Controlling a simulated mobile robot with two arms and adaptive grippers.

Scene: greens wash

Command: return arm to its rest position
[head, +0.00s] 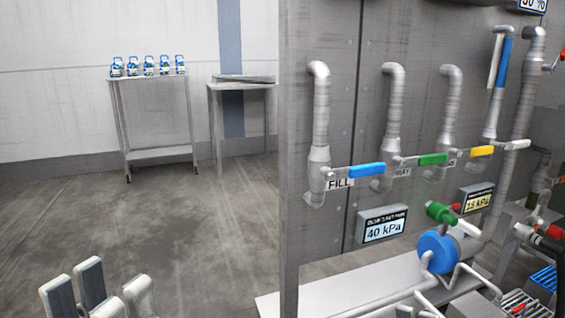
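My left gripper (108,296) shows at the bottom left of the head view, pointing up. Its pale fingers with dark pads stand apart, and nothing shows between them. It is well in front of the pipe panel and over the floor, touching nothing that I can see. Its base and the rest of the arm are below the picture's edge.
A grey panel (300,120) with pipes and blue (367,170), green (433,160) and yellow (481,151) valve handles fills the right. A blue pump (437,251) sits below. Floor at left is clear.

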